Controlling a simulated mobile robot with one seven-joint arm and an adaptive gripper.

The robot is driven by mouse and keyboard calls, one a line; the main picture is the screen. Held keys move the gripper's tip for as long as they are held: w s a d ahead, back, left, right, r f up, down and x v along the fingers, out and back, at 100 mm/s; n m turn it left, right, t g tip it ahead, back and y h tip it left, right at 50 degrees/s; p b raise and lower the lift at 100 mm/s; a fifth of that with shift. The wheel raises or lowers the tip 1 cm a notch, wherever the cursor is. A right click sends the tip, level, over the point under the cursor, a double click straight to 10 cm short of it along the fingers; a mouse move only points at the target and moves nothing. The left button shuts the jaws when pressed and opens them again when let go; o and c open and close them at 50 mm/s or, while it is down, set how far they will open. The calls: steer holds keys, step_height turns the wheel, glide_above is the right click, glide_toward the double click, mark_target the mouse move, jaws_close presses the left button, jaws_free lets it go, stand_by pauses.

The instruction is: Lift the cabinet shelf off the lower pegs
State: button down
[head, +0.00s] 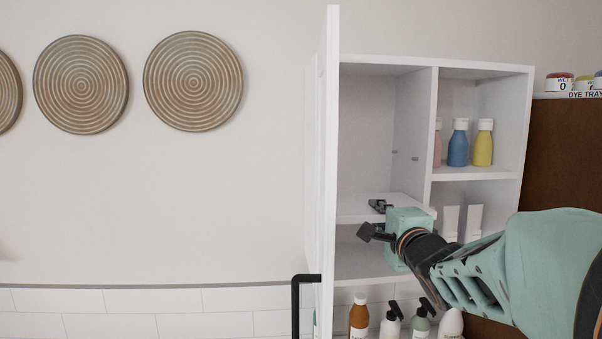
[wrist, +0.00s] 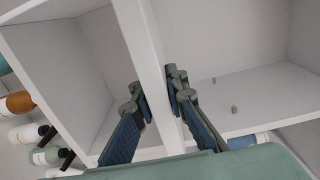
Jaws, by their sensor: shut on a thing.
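The white cabinet shelf (head: 352,206) lies across the left compartment of the open white cabinet, in its lower part, and looks about level. My gripper (head: 372,218) is at its front edge, one finger above and one below. In the wrist view the gripper (wrist: 159,98) is shut on the shelf (wrist: 148,45), with a finger pad on each face. Two small grey pegs (head: 404,155) stick out of the divider wall above the shelf; they also show in the wrist view (wrist: 233,109). The lower pegs are not visible, so I cannot tell whether the shelf touches them.
The open cabinet door (head: 325,150) stands just left of the compartment, with a black handle (head: 295,300). Blue (head: 458,145) and yellow (head: 482,146) bottles and white tubes (head: 474,220) fill the right cubbies. Several bottles (head: 359,318) stand below. The space above the shelf is empty.

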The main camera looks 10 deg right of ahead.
steer(key=s, duration=0.1)
steer(key=s+r+p, duration=0.1)
steer(key=s, duration=0.1)
steer(key=shift+s+r, duration=0.1)
steer(key=s, duration=1.2)
stand_by(0.5)
